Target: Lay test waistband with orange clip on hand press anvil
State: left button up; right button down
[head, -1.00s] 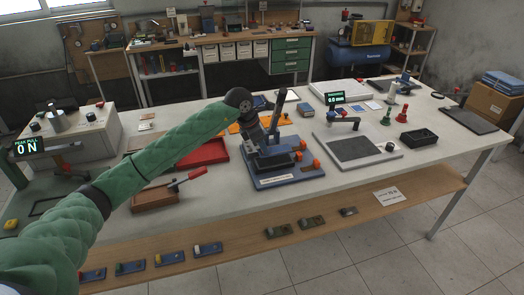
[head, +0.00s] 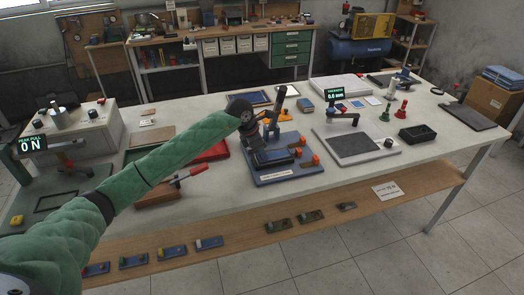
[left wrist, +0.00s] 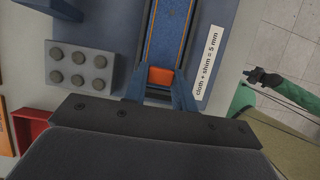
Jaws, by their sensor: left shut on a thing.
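The hand press (head: 277,165) stands near the table's middle, on a blue base with orange-tipped parts at its right. In the left wrist view, the test waistband (left wrist: 168,30), a dark blue strip with orange edge stitching, runs lengthwise over the press. Its orange clip (left wrist: 160,77) sits between the fingers of my left gripper (left wrist: 158,87), which is shut on it. In the head view my left gripper (head: 262,150) is low at the press, and the waistband is hard to make out. The anvil is mostly hidden, so I cannot tell if the strip touches it. My right gripper (left wrist: 264,77) shows small, over the floor.
A label reading "cloth + shim = 5 mm" (left wrist: 205,50) lies beside the strip. A grey studded block (left wrist: 76,68) is to its left. A red tray (head: 214,151) is behind my left arm. A thickness gauge (head: 345,117) and grey plate (head: 357,145) stand to the right.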

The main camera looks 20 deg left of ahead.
pick_arm(q)
jog(key=shift+f, duration=0.1)
pick_arm(e)
jog(key=shift+r, duration=0.15)
pick_arm(q)
jog(key=o, duration=1)
jog(key=shift+o, duration=0.2)
pick_arm(e)
jog(key=shift+w+r, duration=0.1)
jog(key=shift+w, duration=0.1)
pick_arm(q)
jog(key=shift+r, duration=0.2)
pick_arm(e)
jog(key=shift+s, duration=0.15)
pick_arm(q)
jog(key=shift+a+r, duration=0.15)
jog(key=shift+r, duration=0.2)
jog(key=shift+b+v, duration=0.5)
jog(key=shift+v, duration=0.3)
jog(key=b+v, duration=0.3)
jog(key=v, duration=0.6)
jog(key=shift+s+r, duration=0.15)
jog(key=shift+r, duration=0.05)
pick_arm(e)
notch_tip(320, 180, up, 10)
jog(key=w+a, duration=0.2)
jog(key=shift+a+g, duration=0.3)
jog(key=shift+a, duration=0.05)
